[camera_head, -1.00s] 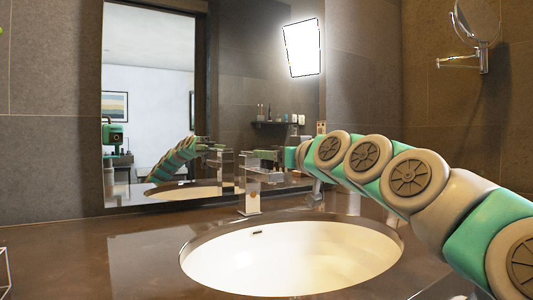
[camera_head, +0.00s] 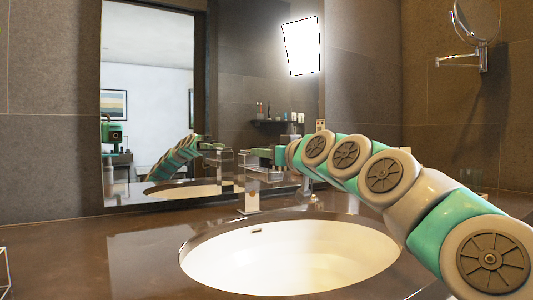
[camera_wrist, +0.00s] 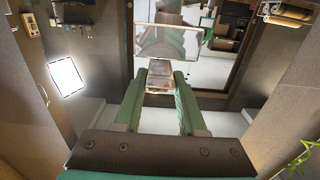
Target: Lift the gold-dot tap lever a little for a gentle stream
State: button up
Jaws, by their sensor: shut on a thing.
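The chrome tap (camera_head: 252,198) stands upright behind the basin, with a small gold dot low on its front. My gripper (camera_head: 255,155) is at the top of the tap, reaching in from the right. In the wrist view, the green fingers of my gripper (camera_wrist: 163,82) are closed around the sides of a flat, shiny block, the tap lever (camera_wrist: 160,70). The lever's tilt is hard to tell, since the fingers cover much of it in the head view. I cannot clearly make out a stream of water.
The white oval basin (camera_head: 235,272) is set in a brown counter (camera_head: 90,255). A large mirror (camera_head: 150,90) behind it reflects my arm and the tap. A round shaving mirror (camera_head: 477,18) hangs at upper right. The counter's left side is mostly clear.

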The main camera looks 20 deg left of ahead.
grip_shut()
dwell(0.9)
